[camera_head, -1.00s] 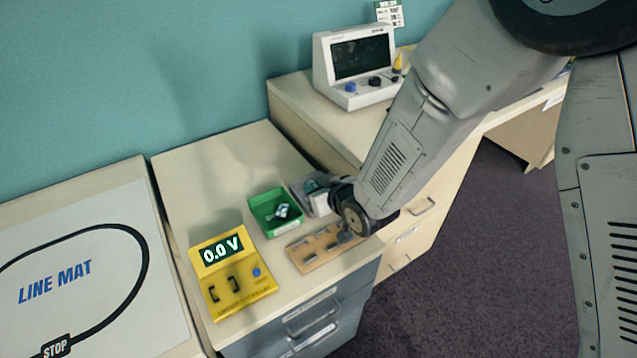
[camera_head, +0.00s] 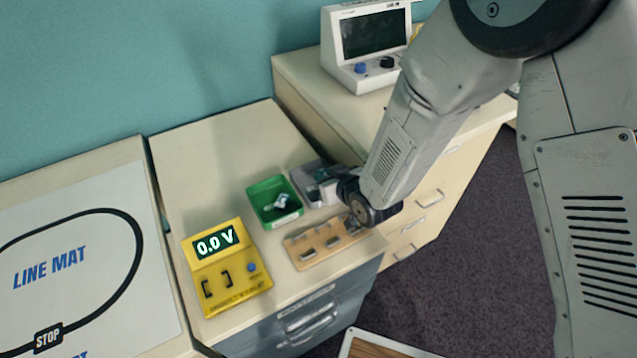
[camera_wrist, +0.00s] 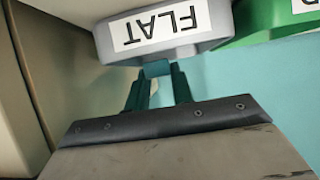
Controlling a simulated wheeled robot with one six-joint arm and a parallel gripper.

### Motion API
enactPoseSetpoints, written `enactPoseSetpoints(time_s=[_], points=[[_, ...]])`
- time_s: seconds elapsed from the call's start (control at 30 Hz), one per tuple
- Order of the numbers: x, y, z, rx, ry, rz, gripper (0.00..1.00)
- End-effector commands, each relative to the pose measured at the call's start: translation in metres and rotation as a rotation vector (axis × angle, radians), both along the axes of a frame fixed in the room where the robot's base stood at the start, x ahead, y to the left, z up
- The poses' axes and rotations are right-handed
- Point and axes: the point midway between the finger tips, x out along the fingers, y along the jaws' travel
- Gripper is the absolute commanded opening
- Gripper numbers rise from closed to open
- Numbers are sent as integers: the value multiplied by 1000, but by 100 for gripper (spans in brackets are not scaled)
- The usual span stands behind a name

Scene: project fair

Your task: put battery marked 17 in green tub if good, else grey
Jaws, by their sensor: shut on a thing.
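My gripper (camera_wrist: 158,82) is shut on a small teal piece, apparently a battery (camera_wrist: 157,68); no number on it can be read. It is held beside the grey tub (camera_wrist: 165,44), whose label reads FLAT upside down in the wrist view. The green tub (camera_wrist: 262,20) is to the right there. In the head view the green tub (camera_head: 258,192) holds something pale and dark, and the grey tub (camera_head: 299,178) is partly hidden by my arm. The yellow tester (camera_head: 235,290) shows 0.0 V and its cradle looks empty.
A wooden rack (camera_head: 301,247) with several slots lies in front of the tubs. A line mat (camera_head: 60,215) is on the left table. A grey-white instrument (camera_head: 365,40) stands on the bench behind. A framed wooden board (camera_head: 380,348) is low at the bottom edge.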

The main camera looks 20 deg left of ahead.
Motion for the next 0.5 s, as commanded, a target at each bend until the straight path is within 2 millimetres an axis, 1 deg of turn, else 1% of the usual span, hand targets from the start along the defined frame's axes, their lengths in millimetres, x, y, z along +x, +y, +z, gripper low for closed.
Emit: enactPoseSetpoints(time_s=[0.3,0.33,0.37,0.4,0.5], points=[[2,-2,-2,2,-1,-4,0],[2,-2,-2,2,-1,-4,29],[2,-2,-2,2,-1,-4,37],[2,-2,-2,2,-1,-4,48],[2,-2,-2,1,0,-4,49]])
